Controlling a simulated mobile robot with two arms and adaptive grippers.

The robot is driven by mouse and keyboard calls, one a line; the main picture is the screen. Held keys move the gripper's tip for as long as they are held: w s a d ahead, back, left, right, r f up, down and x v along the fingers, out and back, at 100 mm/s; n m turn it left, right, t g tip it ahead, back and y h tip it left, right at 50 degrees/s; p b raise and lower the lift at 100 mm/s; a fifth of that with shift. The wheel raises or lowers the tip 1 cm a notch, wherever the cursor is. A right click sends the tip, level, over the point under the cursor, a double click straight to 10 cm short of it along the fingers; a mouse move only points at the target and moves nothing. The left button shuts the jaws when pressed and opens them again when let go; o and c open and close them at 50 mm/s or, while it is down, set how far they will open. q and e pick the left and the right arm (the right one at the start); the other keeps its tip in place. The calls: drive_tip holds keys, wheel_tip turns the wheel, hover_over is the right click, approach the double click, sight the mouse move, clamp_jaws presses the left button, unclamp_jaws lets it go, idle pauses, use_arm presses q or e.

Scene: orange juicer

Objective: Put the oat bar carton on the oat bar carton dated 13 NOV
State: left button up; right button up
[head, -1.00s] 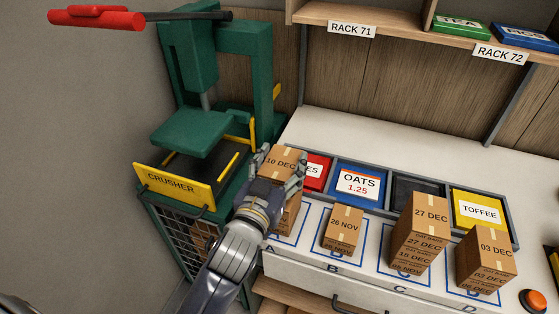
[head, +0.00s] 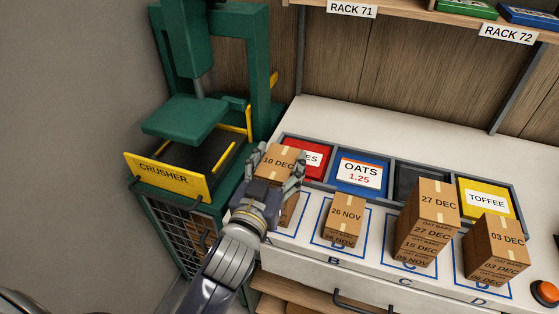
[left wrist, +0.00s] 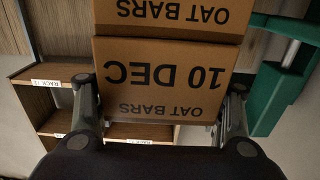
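My left gripper (head: 280,172) has its fingers on both sides of an oat bar carton marked 10 DEC (head: 277,163), at the top of slot A. It looks shut on the carton, which also shows between the fingers in the left wrist view (left wrist: 165,80). Another oat bar carton (left wrist: 175,15) adjoins it there; its date is out of view. The head view shows oat bar stacks with top cartons dated 26 NOV (head: 346,211), 27 DEC (head: 438,200) and 03 DEC (head: 507,234). I can read no 13 NOV date. My right gripper is not in view.
The green crusher (head: 183,118) with its yellow front plate stands left of the counter. Bins with red, blue OATS (head: 360,172) and yellow TOFFEE (head: 487,199) packs line the back of the slots. An orange button (head: 546,290) is at the right. Bare counter lies behind the bins.

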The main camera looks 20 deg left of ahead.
use_arm(q)
drive_tip(key=shift+o, duration=1.3)
drive_tip(key=shift+w, duration=0.1)
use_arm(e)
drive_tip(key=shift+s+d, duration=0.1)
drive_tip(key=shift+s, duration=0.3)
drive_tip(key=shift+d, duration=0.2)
use_arm(q)
drive_tip(key=shift+r, duration=0.3)
drive_tip(key=s, duration=0.2)
drive_tip(key=s+b, duration=0.1)
drive_tip(key=s, duration=0.3)
drive_tip(key=shift+s+a+f+b, duration=0.15)
drive_tip(key=shift+s+f+b, duration=0.1)
drive_tip(key=shift+f+b, duration=0.05)
drive_tip(key=p, duration=0.4)
approach(270, 180)
drive_tip(key=shift+w+r, duration=0.15)
drive_tip(key=shift+w, duration=0.65)
drive_tip(key=shift+w+r, duration=0.1)
drive_tip(key=shift+w, duration=0.75)
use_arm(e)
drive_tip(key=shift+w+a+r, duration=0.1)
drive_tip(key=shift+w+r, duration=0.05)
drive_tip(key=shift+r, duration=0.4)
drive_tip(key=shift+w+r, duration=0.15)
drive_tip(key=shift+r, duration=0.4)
